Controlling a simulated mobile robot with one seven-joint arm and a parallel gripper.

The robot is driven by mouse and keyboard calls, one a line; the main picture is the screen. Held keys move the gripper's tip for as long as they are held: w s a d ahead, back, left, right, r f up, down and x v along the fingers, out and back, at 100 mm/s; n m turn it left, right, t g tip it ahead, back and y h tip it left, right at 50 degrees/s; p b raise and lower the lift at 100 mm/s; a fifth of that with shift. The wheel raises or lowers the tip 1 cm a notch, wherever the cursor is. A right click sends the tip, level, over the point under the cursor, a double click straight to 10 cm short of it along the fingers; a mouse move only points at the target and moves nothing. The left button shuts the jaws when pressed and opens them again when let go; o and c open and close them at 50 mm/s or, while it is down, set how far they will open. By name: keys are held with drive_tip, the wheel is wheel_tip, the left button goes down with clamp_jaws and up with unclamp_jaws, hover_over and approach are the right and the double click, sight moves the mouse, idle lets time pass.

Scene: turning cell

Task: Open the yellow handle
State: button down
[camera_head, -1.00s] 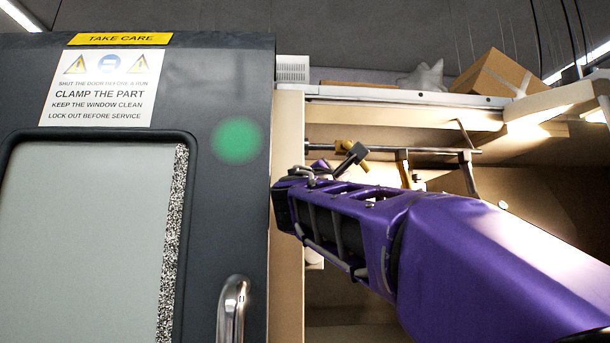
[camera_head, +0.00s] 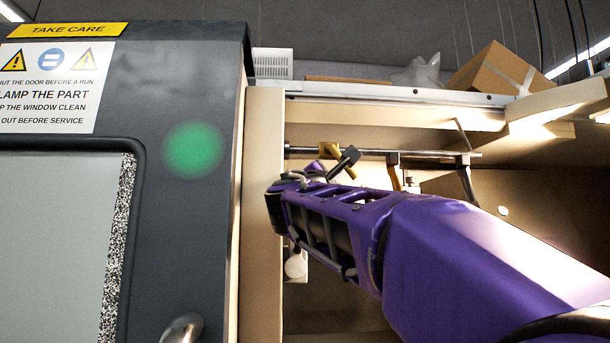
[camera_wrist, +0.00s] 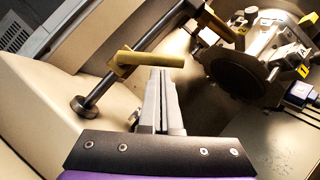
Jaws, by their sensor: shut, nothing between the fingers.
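The yellow handle (camera_wrist: 150,60) is a short bar sticking out from a collar on a dark rod, in the upper middle of the wrist view. In the head view its yellow parts (camera_head: 328,150) show on the rod inside the machine, beyond my purple arm. My gripper (camera_wrist: 162,72) has its grey fingers together, with nothing between them. The fingertips lie just below the handle's bar in the wrist view. I cannot tell whether they touch it. In the head view the fingertips are hard to make out among the dark and yellow parts.
The rod (camera_head: 420,153) runs across the opening and ends in a round knob (camera_wrist: 84,107). A round chuck (camera_wrist: 245,75) is at right. The grey door (camera_head: 190,230) with its metal grip (camera_head: 184,327) stands left of the opening.

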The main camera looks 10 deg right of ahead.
sight(354, 171)
drive_tip(key=shift+d+f+b, duration=0.1)
drive_tip(key=shift+b, duration=0.25)
drive_tip(key=shift+d+n+t+y+b, duration=0.3)
drive_tip(key=shift+n+t+b, duration=0.1)
drive_tip(key=shift+n+b, duration=0.25)
drive_tip(key=shift+n, duration=0.25)
drive_tip(key=n+b, duration=0.1)
drive_tip(key=b, duration=0.1)
drive_tip(key=d+n+t+y+b, duration=0.1)
drive_tip(key=n+b, duration=0.1)
drive_tip(key=shift+s+d+t, duration=0.1)
drive_tip(key=shift+d+t, duration=0.05)
drive_tip(key=shift+t, duration=0.15)
drive_tip(key=n+y+b, duration=0.1)
drive_tip(key=d+n+t+b, duration=0.1)
drive_tip(key=shift+r+n+y, duration=0.25)
drive_tip(key=shift+n+y, duration=0.15)
drive_tip(key=shift+d+r+n+t+y+b, duration=0.2)
drive_tip(key=shift+r+n+t+y+b, duration=0.1)
drive_tip(key=shift+n+y+b, duration=0.4)
drive_tip(key=shift+d+r, duration=0.35)
drive_tip(key=shift+r, duration=0.2)
drive_tip(key=shift+d+r, duration=0.35)
drive_tip(key=shift+r, duration=0.3)
